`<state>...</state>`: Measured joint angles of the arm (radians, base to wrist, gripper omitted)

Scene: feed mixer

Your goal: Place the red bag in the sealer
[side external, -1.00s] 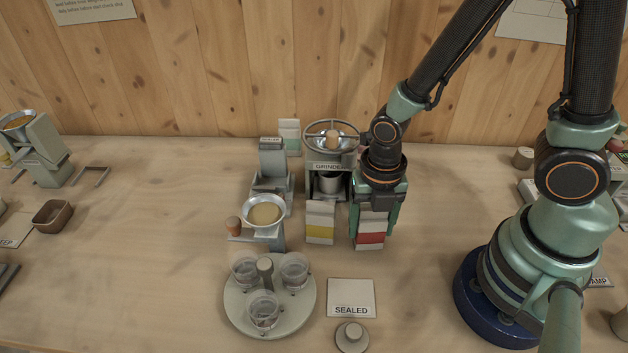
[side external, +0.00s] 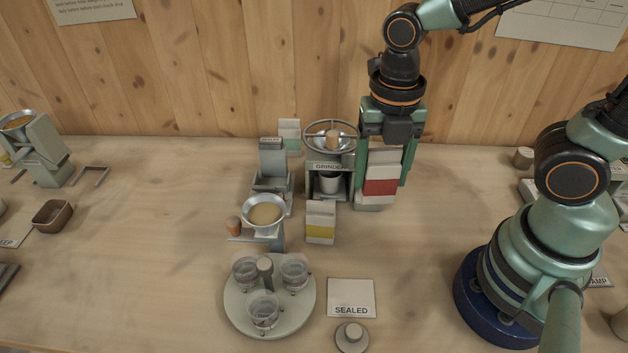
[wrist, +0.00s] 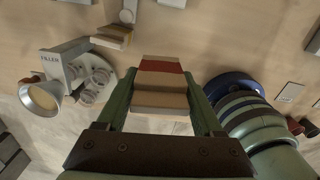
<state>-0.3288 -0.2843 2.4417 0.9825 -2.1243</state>
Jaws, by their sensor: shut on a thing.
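The red-banded bag (side external: 381,187), white above and below its band, hangs upright between the two fingers of my gripper (side external: 386,168). It is right of the grinder and looks raised off the table. In the wrist view the bag (wrist: 160,78) sits between the fingertips (wrist: 162,88). A pale block (side external: 370,207) shows at the bag's foot; I cannot tell whether it is a separate thing. A grey device (side external: 271,160) left of the grinder may be the sealer; its label is too small to read.
The grinder (side external: 331,165) stands just left of my gripper. A yellow-banded bag (side external: 320,222) stands in front of it. A filler with a funnel (side external: 265,213), a round turntable with cups (side external: 238,309) and a SEALED card (side external: 351,292) are nearer.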

